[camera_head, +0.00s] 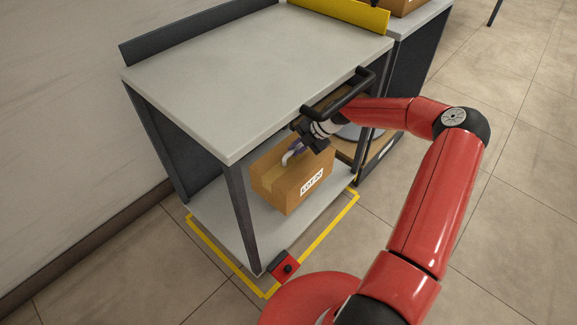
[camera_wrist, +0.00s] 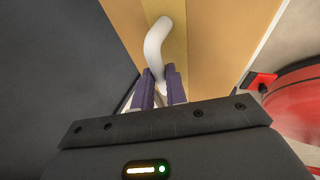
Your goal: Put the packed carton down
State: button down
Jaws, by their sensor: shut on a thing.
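The packed carton (camera_head: 291,180) is a brown taped box with a white label on its near side. It is inside the lower bay of the grey workbench, over the lower shelf (camera_head: 222,207); I cannot tell whether its bottom touches the shelf. My gripper (camera_head: 296,148) is at the top of the carton, shut on its white handle (camera_head: 287,158). In the wrist view the purple fingers (camera_wrist: 159,88) close around the handle (camera_wrist: 157,45), with the carton top (camera_wrist: 201,40) and its tape beyond. The fingertips partly hide the handle.
The bench's top (camera_head: 250,75) is bare and overhangs the carton. A dark front leg (camera_head: 243,215) stands left of the carton, and a black bar handle (camera_head: 340,95) is above my wrist. Yellow floor tape (camera_head: 318,238) borders the bench; a red block (camera_head: 284,267) sits at its front corner.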

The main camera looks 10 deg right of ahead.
aim_at(299, 158)
jog(key=shift+f, duration=3.05)
jog(key=c, duration=1.4)
grip_release()
jog(key=shift+r, duration=0.2)
jog(key=v, duration=1.2)
jog(key=shift+s+f, duration=0.1)
jog(key=shift+d, duration=0.1)
